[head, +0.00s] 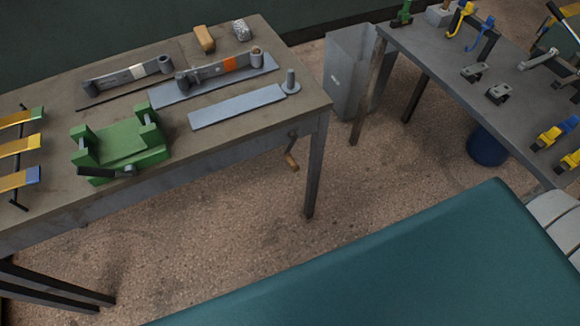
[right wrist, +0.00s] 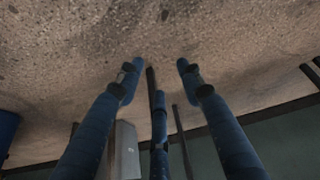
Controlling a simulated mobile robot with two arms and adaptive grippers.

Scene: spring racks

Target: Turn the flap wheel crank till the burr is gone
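A small crank (head: 291,152) with a wooden handle hangs at the right front edge of the left workbench, with its handle pointing down. I cannot make out a flap wheel or a burr for certain; both are too small or hidden. Leaf spring pieces with rolled ends (head: 225,67) lie on the bench, one with an orange band. A flat grey strip with an upright pin (head: 240,105) lies in front of them. My right gripper (right wrist: 158,75) shows in the right wrist view, its blue fingers spread with nothing between them. Neither gripper is in the head view.
The left workbench (head: 185,195) also carries a green fixture (head: 120,143), yellow bars (head: 20,148) and a tan block (head: 204,38). A grey bin (head: 345,75) and a blue bucket (head: 487,148) stand near the right table (head: 420,45). A teal surface (head: 400,270) fills the foreground.

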